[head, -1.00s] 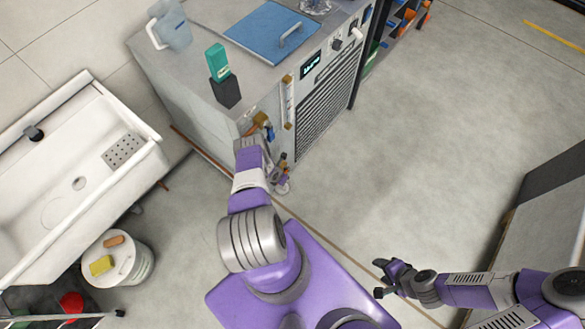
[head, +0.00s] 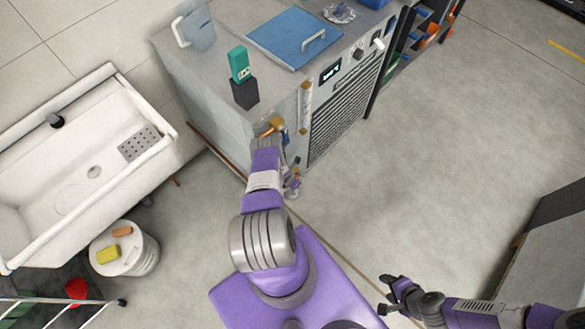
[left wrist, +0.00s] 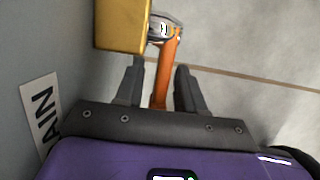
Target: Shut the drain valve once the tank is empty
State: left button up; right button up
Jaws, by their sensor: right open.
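The drain valve is a brass body (left wrist: 121,24) with an orange lever (left wrist: 166,68), low on the corner of the grey tank unit (head: 215,120). In the head view the brass valve (head: 278,123) shows just past my left arm. My left gripper (left wrist: 158,88) is open, its two fingers on either side of the orange lever, with gaps visible between. A label ending in "AIN" (left wrist: 42,112) is on the panel beside it. A sight tube with brass ends (head: 305,108) stands on the unit's front; its liquid level is too small to tell. My right gripper (head: 386,294) is open and empty over the floor.
A white sink (head: 95,205) and a lidded bucket (head: 140,258) with a sponge (head: 108,254) stand left. A jug (head: 195,28), a teal device (head: 239,64) and a blue lid (head: 292,38) are on top of the unit.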

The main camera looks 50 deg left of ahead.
pick_arm(q)
jog(key=shift+r, duration=0.1)
jog(key=p+v, duration=0.5)
jog(key=shift+r, duration=0.35)
jog(key=shift+p+v, duration=0.45)
jog(key=shift+v, duration=0.45)
jog(key=shift+s, duration=0.1)
